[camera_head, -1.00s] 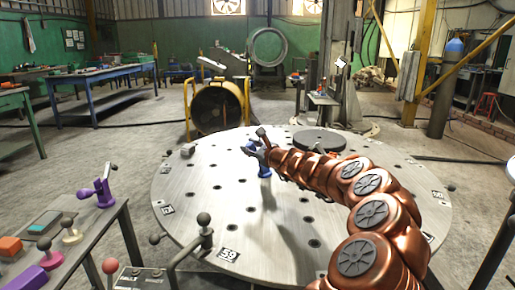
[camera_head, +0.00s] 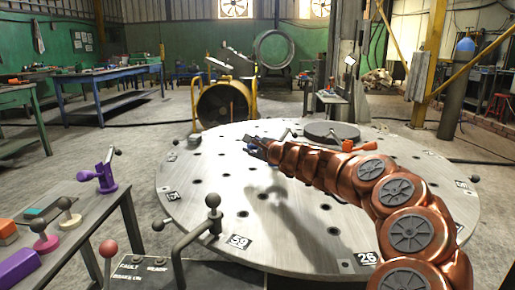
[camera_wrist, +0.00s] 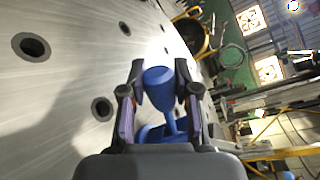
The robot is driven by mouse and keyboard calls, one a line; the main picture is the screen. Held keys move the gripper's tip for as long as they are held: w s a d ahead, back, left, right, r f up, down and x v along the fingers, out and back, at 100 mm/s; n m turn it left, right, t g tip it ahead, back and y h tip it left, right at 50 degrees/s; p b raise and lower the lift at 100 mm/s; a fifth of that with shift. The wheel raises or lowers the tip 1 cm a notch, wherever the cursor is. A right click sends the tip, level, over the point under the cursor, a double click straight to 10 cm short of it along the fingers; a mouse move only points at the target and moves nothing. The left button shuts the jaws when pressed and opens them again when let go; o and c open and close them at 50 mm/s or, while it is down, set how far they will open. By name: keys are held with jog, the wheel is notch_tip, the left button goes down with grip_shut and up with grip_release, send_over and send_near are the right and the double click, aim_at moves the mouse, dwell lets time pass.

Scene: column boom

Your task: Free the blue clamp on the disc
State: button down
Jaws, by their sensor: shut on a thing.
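The blue clamp (camera_wrist: 158,132) is between my gripper's fingers in the wrist view, with its rounded blue knob (camera_wrist: 160,84) toward the far side of them. My gripper (camera_head: 250,145) is shut on the blue clamp, low over the left-middle of the large pale disc (camera_head: 215,215). In the head view, the gripper and arm hide most of the clamp. I cannot tell whether its base still touches the disc.
An orange clamp (camera_head: 360,147) shows beyond my arm, beside a dark round plate (camera_head: 331,131) on the disc. A ball-topped crank handle (camera_head: 212,215) rises at the near rim. A side bench (camera_head: 75,245) at left holds a purple clamp (camera_head: 106,178).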

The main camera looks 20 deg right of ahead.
jog(key=shift+d+f, duration=0.15)
dwell(0.4)
jog(key=c, duration=0.8)
grip_release()
jog(key=shift+s, duration=0.1)
jog(key=shift+v, duration=5.95)
